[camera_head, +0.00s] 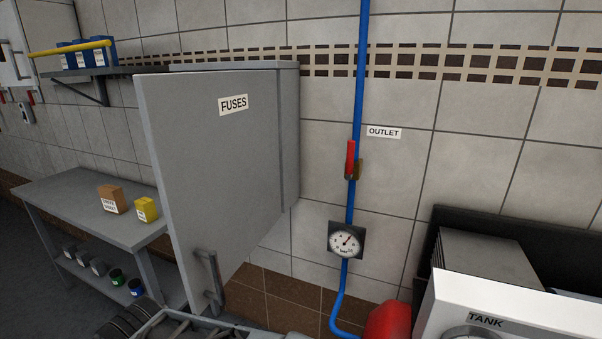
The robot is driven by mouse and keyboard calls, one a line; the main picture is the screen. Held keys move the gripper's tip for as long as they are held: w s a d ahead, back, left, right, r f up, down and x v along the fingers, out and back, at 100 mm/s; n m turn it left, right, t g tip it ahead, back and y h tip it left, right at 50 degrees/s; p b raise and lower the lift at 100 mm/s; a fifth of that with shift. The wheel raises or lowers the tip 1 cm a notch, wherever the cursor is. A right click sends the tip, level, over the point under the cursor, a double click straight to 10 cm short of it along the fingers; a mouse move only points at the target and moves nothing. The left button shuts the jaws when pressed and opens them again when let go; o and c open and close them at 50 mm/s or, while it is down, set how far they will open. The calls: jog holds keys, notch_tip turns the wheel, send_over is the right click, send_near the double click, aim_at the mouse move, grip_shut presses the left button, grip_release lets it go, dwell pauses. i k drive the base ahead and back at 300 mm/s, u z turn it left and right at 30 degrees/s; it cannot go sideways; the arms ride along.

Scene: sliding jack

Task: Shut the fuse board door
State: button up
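The fuse board is a grey box (291,130) on the tiled wall, left of the blue pipe. Its grey door (190,150), marked FUSES, stands open and swung out from the wall toward me. The hinge side is at the right, by the box, and the free edge is at the left and nearer to me. A grey bar handle (211,280) sits low on the door, near the free edge. The door hides the inside of the box. My gripper is not seen in this view.
A blue pipe (358,90) with a red-handled valve (350,158) and a gauge (346,239) runs right of the box. A grey bench (75,205) with small boxes stands left, beside the door. A white unit marked TANK (480,300) is lower right.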

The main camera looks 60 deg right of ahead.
aim_at(212, 137)
jog(key=k, duration=0.2)
jog(key=z, duration=1.4)
jog(key=i, duration=0.5)
jog(key=z, duration=0.7)
jog(key=k, duration=1.35)
jog(key=u, duration=0.9)
jog(key=i, duration=0.4)
jog(key=z, duration=0.15)
